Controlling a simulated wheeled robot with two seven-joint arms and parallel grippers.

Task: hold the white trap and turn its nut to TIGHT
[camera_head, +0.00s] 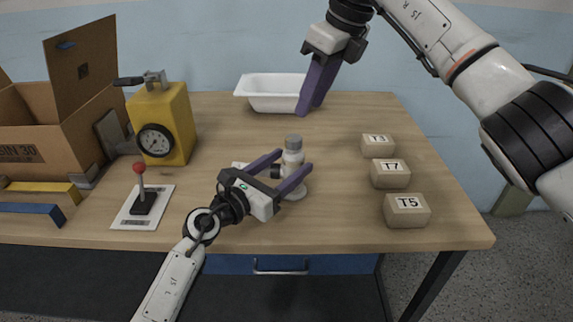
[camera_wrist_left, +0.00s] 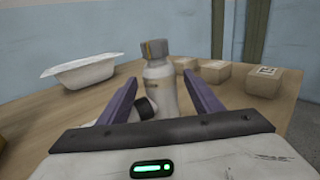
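The white trap (camera_head: 292,165) stands upright on the table, with a grey nut (camera_head: 294,142) on its top. It also shows in the left wrist view (camera_wrist_left: 161,88), with the grey-brown nut (camera_wrist_left: 155,49) above the finger level. A dark stub sticks out of the trap's side. My left gripper (camera_head: 290,170) is open, its two purple fingers on either side of the trap, with gaps visible in the wrist view. My right gripper (camera_head: 311,100) is raised at the back by the white tub; its fingers look close together, and whether they are shut is unclear. Any TIGHT mark is not readable.
A white tub (camera_head: 268,101) stands at the back. Boxes T3 (camera_head: 378,150), T7 (camera_head: 390,180) and T5 (camera_head: 407,218) line the right side. A yellow gauge box (camera_head: 178,122), a red-knobbed lever (camera_head: 140,195) and an open cardboard box (camera_head: 60,150) are at left.

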